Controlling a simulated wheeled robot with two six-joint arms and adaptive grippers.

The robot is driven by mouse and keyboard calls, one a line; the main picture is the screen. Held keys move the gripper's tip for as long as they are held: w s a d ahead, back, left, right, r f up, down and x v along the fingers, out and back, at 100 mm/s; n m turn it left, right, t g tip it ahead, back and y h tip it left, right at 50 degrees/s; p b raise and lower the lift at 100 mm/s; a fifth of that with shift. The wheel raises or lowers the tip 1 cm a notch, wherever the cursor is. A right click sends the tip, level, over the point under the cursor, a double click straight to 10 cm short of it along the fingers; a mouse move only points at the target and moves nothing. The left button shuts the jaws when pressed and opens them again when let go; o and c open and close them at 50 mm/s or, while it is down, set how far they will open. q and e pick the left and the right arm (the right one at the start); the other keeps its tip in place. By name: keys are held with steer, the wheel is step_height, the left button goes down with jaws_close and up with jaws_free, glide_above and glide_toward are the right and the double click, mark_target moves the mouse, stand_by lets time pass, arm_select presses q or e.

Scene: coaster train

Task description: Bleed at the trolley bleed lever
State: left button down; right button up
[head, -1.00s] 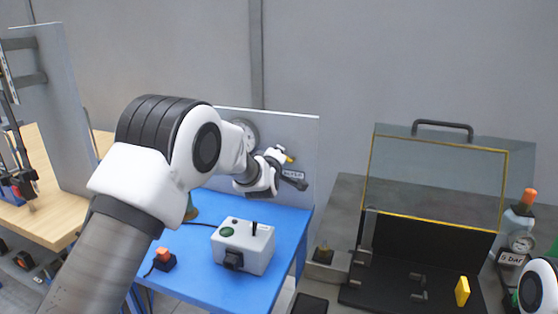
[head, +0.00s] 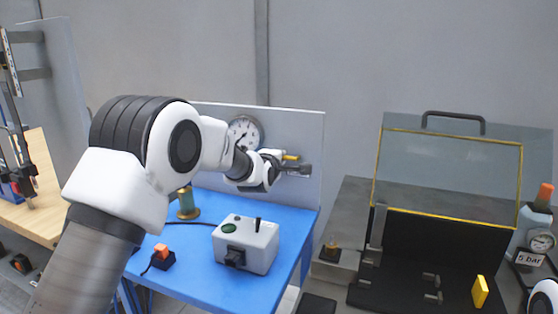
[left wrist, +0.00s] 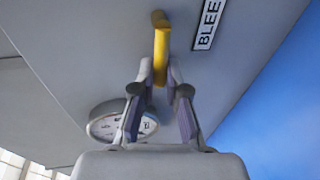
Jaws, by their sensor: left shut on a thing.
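The yellow trolley bleed lever (head: 291,157) sticks out from the upright grey panel (head: 308,125) behind the blue table. It also shows in the left wrist view (left wrist: 161,45), beside a label (left wrist: 208,22) of which "BLEE" can be read. My left gripper (head: 292,165) is at the lever in front of the panel. In the left wrist view its two fingers (left wrist: 160,82) are closed about the lever's near end, which they partly hide. A round dial gauge (head: 243,133) is on the panel to the left of the lever; my wrist covers part of its surroundings. My right gripper is out of view.
On the blue table (head: 200,292) are a grey box (head: 246,246) with a green button and black stick, an orange-topped switch (head: 162,258) and a brass piece (head: 187,203). A yellow-framed clear guard (head: 450,165) stands to the right, near a bottle (head: 531,215).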

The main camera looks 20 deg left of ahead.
arm_select(q)
steer(key=c, duration=1.2)
jaws_free()
steer(key=shift+w+d+f, duration=0.1)
steer(key=v, duration=1.2)
